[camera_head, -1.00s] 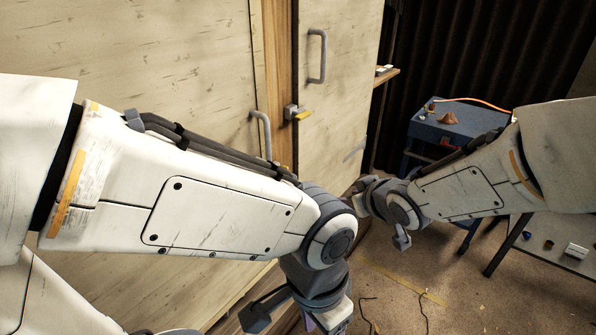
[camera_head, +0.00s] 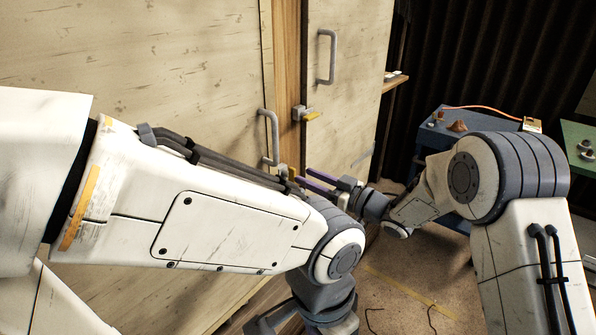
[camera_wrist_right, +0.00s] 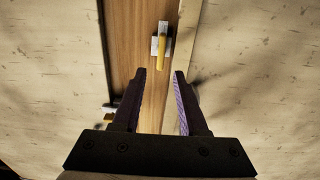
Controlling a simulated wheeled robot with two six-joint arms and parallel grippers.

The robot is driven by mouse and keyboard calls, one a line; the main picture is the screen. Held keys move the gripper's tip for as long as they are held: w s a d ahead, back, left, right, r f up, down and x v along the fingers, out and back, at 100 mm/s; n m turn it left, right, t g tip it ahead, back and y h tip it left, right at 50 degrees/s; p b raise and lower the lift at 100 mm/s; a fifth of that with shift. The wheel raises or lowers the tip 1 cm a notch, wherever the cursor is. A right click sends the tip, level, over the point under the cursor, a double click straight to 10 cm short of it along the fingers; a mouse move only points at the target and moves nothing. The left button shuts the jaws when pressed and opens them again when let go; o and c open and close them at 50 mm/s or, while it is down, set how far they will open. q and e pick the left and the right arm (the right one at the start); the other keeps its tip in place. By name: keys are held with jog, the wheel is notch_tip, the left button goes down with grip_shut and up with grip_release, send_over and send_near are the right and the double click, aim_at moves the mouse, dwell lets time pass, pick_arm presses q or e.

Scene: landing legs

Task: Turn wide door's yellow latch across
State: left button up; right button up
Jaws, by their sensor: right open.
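A latch with a grey mount and yellow tab (camera_head: 311,116) sits on the wooden post between the wide left door (camera_head: 150,60) and the narrower right door (camera_head: 345,100). In the right wrist view the yellow tab (camera_wrist_right: 161,52) lies along the post, just beyond the fingertips. My right gripper (camera_head: 304,177) is open and empty, facing the post near this lower piece.
Grey handles stand out from the wide door (camera_head: 270,137) and the narrow door (camera_head: 326,57). A blue cart (camera_head: 440,135) with an orange cable and a green-topped table (camera_head: 580,140) stand at the right. My left forearm covers much of the wide door's lower part.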

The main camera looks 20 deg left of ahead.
aim_at(295, 171)
jog(key=shift+x, duration=2.05)
grip_shut()
jog(key=shift+p, duration=0.3)
jog(key=shift+w+d+f+m+p, duration=0.15)
jog(key=shift+w+f+m+p, duration=0.2)
jog(key=shift+m+p, duration=1.9)
jog(key=shift+w+d+f+m+p, duration=0.1)
jog(key=shift+w+f+m+p, duration=0.45)
jog(key=shift+m, duration=3.2)
jog(key=shift+w+d+f+m+p, duration=0.15)
jog(key=shift+m+p, duration=1.45)
jog(key=shift+m, duration=1.4)
jog(key=shift+s, duration=0.1)
